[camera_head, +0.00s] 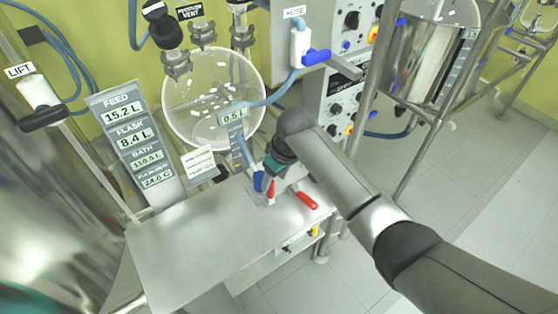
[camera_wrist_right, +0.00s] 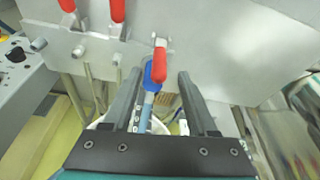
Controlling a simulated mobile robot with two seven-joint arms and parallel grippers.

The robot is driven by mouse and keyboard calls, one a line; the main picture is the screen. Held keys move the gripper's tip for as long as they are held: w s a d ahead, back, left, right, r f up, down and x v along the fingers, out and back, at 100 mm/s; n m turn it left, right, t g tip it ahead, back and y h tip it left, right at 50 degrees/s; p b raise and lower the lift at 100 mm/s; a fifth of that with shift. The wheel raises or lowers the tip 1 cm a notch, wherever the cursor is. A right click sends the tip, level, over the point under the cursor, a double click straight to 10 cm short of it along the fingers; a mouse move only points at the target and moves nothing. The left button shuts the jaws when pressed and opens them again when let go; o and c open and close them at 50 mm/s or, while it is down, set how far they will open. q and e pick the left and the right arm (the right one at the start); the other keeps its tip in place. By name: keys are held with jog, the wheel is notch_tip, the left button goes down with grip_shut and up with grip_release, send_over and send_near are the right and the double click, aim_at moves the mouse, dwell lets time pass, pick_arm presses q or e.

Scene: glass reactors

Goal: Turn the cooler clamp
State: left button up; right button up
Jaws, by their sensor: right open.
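Red-handled toggles sit by the table's back right edge: one upright red handle (camera_head: 271,190) beside a blue fitting (camera_head: 258,181), and another red handle (camera_head: 307,200) lying toward the front right. I see no label naming the cooler clamp. In the right wrist view, a red handle (camera_wrist_right: 160,60) stands over a blue hose fitting (camera_wrist_right: 155,75), between and just beyond my open fingers. My right gripper (camera_wrist_right: 160,88) is empty; in the head view (camera_head: 266,181) it is partly hidden by its own wrist. Two more red handles (camera_wrist_right: 117,10) show at the upper left there. My left gripper is not in view.
A round glass flask (camera_head: 213,95) with white pieces stands behind the table (camera_head: 190,250), whose top is largely bare. A display column (camera_head: 133,145) stands at left. Blue-handled hose valve (camera_head: 316,57) and metal frame posts are at the right.

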jog(key=p+v, duration=0.1)
jog(key=v, duration=0.4)
jog(key=shift+s+d+r, duration=0.1)
jog(key=shift+r, duration=0.2)
